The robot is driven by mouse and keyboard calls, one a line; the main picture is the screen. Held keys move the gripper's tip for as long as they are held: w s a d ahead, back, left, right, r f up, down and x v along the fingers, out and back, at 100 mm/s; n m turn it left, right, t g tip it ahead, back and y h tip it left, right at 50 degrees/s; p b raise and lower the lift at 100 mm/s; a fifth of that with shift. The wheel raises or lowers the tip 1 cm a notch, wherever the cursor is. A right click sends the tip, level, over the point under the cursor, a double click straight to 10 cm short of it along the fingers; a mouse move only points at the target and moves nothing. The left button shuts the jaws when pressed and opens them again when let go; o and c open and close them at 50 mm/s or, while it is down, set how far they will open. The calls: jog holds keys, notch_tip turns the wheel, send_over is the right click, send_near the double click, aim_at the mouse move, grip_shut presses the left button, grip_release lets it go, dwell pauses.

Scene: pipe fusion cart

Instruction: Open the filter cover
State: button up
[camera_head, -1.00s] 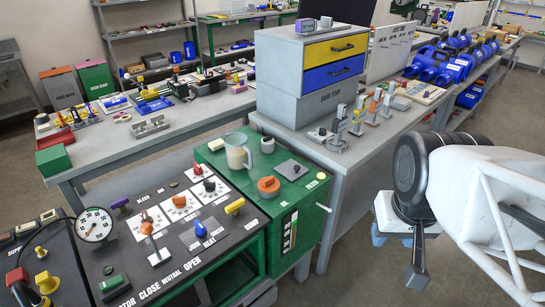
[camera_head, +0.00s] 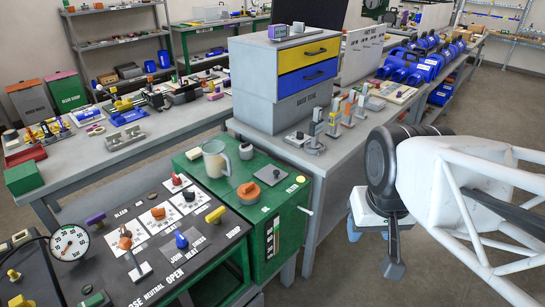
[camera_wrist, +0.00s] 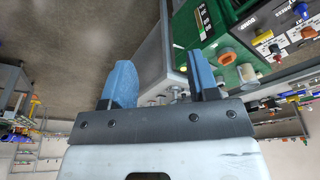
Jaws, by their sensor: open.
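A green cabinet (camera_head: 282,232) stands left of my gripper in the head view. On its top are an orange round cap (camera_head: 249,191) and a dark grey flat plate (camera_head: 272,175) with a small light knob. I cannot tell for sure which of them is the filter cover. My gripper (camera_head: 368,230) hangs right of the cabinet, apart from it, over the floor. Its blue fingers are spread with nothing between them. The fingers also show in the wrist view (camera_wrist: 163,84), with the green cabinet (camera_wrist: 203,22) beyond them, upside down.
A clear jug (camera_head: 216,160) stands behind the orange cap. A black control panel (camera_head: 150,225) with several knobs and a gauge (camera_head: 69,243) is at the left. A grey bench (camera_head: 345,152) with a drawer box (camera_head: 308,62) stands behind. Floor around my gripper is clear.

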jog(key=w+a+r, duration=0.1)
jog(key=w+a, duration=0.1)
jog(key=w, duration=1.2)
jog(key=g, duration=0.3)
send_over(276, 171)
jog(key=f, duration=2.1)
jog(key=shift+s+d+f, duration=0.2)
jog(key=shift+s+f, duration=0.1)
jog(key=shift+f, duration=0.1)
jog(key=shift+w+a+f, duration=0.1)
jog(key=shift+w+f, duration=0.2)
jog(key=shift+f, duration=0.1)
jog(key=shift+f, duration=3.85)
